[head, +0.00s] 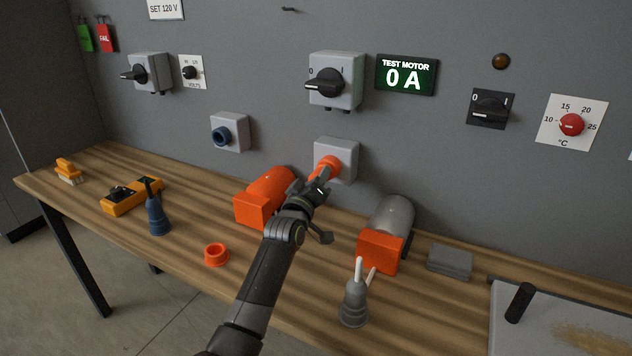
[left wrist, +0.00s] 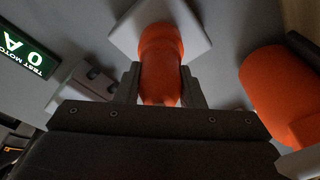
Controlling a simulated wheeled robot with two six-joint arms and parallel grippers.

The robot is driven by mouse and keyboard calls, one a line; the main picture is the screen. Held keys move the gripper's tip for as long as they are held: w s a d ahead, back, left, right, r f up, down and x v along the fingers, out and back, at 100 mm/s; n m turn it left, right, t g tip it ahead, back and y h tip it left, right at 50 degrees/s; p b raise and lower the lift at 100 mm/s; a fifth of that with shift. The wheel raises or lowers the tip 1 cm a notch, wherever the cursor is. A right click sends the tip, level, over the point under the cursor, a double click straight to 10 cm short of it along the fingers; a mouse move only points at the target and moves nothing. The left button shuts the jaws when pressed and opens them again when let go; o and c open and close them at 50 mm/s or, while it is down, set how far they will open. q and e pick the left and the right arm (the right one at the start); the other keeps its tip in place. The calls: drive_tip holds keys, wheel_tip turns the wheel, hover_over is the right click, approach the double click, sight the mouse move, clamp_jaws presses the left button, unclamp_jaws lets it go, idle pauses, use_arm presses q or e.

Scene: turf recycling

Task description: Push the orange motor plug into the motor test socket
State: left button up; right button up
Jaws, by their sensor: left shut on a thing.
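The orange motor plug (head: 321,174) is held by my left gripper (head: 308,190) at the front of the grey motor test socket box (head: 345,152) on the wall. In the left wrist view, the orange plug (left wrist: 160,65) sits between the two fingers of my left gripper (left wrist: 162,88), with its far end against the pale socket plate (left wrist: 200,18). The fingers hide part of the plug in the head view. I cannot tell how deep it is in the socket. My right gripper is not seen.
On the bench stand an orange motor (head: 268,190), a grey-and-orange motor (head: 390,220), a grey plug (head: 354,303), a blue plug (head: 157,215) and an orange cap (head: 216,254). The display (head: 406,76) reads 0 A. A blue socket (head: 228,133) is on the wall.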

use_arm(q)
drive_tip(key=shift+w+d, duration=0.1)
drive_tip(key=shift+w, duration=0.1)
drive_tip(key=o, duration=1.1)
drive_tip(key=shift+v, duration=0.85)
drive_tip(key=b+v, duration=0.2)
drive_tip(key=v, duration=1.3)
drive_tip(key=shift+s, duration=0.4)
